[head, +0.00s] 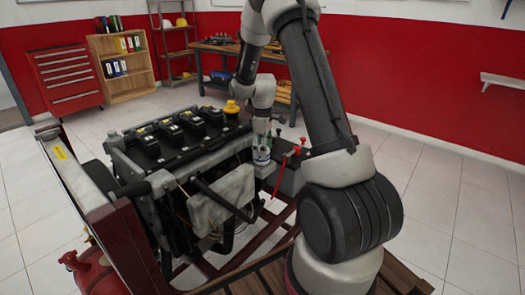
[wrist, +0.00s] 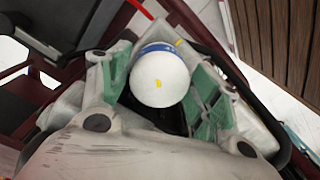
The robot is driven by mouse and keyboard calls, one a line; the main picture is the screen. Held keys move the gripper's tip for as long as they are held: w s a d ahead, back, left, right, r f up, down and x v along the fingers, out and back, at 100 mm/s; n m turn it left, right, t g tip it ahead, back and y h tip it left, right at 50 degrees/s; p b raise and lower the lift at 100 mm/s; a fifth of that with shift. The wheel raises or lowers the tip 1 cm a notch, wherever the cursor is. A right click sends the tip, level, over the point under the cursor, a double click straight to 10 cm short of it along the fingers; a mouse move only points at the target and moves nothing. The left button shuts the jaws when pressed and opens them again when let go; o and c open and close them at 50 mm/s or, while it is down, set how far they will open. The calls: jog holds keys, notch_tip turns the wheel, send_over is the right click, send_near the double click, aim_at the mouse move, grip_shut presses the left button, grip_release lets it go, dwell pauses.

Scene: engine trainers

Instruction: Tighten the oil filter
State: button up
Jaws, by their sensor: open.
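The oil filter (wrist: 160,80) is a white, rounded canister with a blue band and a small yellow mark on its end. In the head view the oil filter (head: 261,158) shows small at the right side of the engine (head: 175,150), just under my gripper (head: 262,138). In the wrist view my gripper (wrist: 161,92) is open, with a green-padded finger on each side of the filter. The pads look apart from the filter, though the gap on the left is narrow. The filter's lower part is hidden.
A battery-like grey box (head: 288,177) with a red clamp (head: 297,151) stands right of the filter. A yellow cap (head: 232,107) sits on the engine top. The dark red stand frame (head: 125,240) surrounds the engine. A workbench (head: 215,48) is behind; open floor (head: 440,190) lies right.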

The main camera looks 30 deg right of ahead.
jog(key=shift+f, duration=0.35)
jog(key=c, duration=0.7)
jog(key=shift+c, duration=0.2)
jog(key=m, duration=0.5)
jog(key=shift+m, duration=0.4)
jog(key=shift+a+m, duration=0.1)
jog(key=shift+m, duration=2.1)
